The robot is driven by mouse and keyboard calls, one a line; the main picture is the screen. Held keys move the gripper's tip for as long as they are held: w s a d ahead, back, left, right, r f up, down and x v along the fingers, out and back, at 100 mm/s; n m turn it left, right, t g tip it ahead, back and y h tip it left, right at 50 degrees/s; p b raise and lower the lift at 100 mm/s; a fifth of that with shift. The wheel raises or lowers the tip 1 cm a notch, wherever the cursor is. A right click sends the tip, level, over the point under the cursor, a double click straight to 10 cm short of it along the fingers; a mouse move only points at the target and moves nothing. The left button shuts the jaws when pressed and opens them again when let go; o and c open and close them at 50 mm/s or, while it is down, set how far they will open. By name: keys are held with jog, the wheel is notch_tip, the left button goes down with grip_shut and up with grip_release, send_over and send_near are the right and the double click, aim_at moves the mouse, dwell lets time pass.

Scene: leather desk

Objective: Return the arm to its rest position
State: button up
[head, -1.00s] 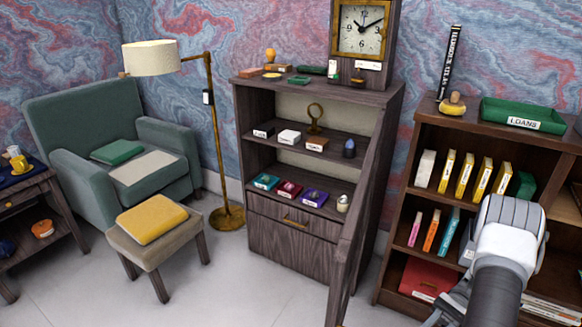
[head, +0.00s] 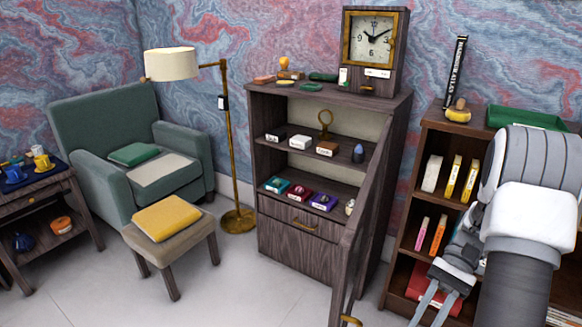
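My arm shows at the lower right of the head view, in front of the bookcase. My gripper (head: 434,304) is at the lower left of the arm, with its two pale fingers pointing down. The fingers look apart, with nothing seen between them. The lower picture edge is close to their tips, so the ends may be partly cut off.
A bookcase (head: 427,205) stands behind my arm. Left of it is a wooden cabinet (head: 285,234) with its door (head: 354,225) swung open toward me. A footstool (head: 196,250), an armchair (head: 85,125) and a floor lamp (head: 230,150) stand further left. Pale floor (head: 245,285) lies clear in front.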

jog(key=s+a+r+n+t+h, duration=0.35)
jog(key=a+r+t+h, duration=0.2)
jog(key=r+t, duration=0.2)
jog(key=s+a+r+n+t+h, duration=0.2)
jog(key=a+r+n+t+h, duration=0.25)
jog(key=a+r+t, duration=0.35)
notch_tip(320, 180, up, 13)
jog(key=g+p, duration=0.1)
jog(key=p, duration=1.1)
jog(key=shift+d+n+g+y, duration=0.3)
jog(key=shift+d+g+y, duration=0.05)
jog(key=shift+d+y, duration=0.1)
jog(key=shift+s, duration=0.15)
